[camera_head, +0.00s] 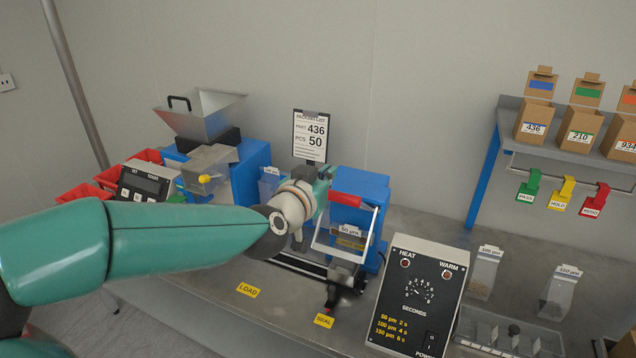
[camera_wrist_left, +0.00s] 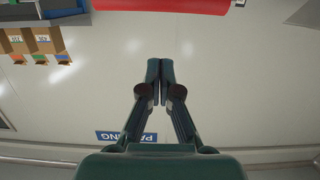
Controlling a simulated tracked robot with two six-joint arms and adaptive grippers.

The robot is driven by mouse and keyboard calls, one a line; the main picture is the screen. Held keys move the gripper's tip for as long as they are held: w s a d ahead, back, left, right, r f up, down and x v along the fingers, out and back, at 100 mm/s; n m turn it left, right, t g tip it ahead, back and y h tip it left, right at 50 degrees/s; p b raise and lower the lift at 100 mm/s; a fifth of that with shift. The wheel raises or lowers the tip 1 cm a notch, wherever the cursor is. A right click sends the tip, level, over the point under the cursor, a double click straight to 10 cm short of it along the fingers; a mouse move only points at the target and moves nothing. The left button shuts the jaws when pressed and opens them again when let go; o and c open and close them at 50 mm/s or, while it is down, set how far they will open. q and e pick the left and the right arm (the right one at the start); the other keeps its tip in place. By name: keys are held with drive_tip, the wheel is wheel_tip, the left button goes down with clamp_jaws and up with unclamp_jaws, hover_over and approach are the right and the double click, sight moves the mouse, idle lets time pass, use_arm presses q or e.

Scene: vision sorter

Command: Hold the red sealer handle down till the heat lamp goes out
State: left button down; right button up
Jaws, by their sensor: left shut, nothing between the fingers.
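The sealer has a blue body (camera_head: 368,187) and a red handle (camera_head: 345,200) on a pale frame; the handle is raised above the sealing bar. My left gripper (camera_head: 323,180) is just left of the handle, partly hidden behind my own wrist; I cannot tell in the head view whether they touch. In the left wrist view the left gripper (camera_wrist_left: 160,70) is shut with nothing between its fingers, and a red bar (camera_wrist_left: 165,4) crosses the top edge, apart from the fingertips. The heat lamp (camera_head: 405,263) on the control box (camera_head: 418,300) looks dark red; I cannot tell whether it is lit.
A hopper (camera_head: 200,115) and a counter box (camera_head: 147,185) stand left on the bench. Clear bags (camera_head: 484,270) stand right of the control box. A shelf (camera_head: 508,102) with cartons and hanging tags is at back right. A packing list (camera_head: 310,136) stands behind the sealer.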

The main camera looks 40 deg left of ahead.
sight(331, 195)
use_arm(q)
drive_tip(key=x, duration=0.4)
drive_tip(key=f, duration=0.1)
drive_tip(key=s+f, duration=0.1)
drive_tip(key=shift+d+f, duration=0.1)
drive_tip(key=shift+f, duration=0.3)
drive_tip(key=shift+s+f, duration=0.2)
drive_tip(key=shift+f, duration=0.3)
use_arm(e)
drive_tip(key=shift+r, duration=0.2)
use_arm(q)
drive_tip(key=shift+d, duration=0.1)
use_arm(e)
drive_tip(key=shift+f, duration=0.1)
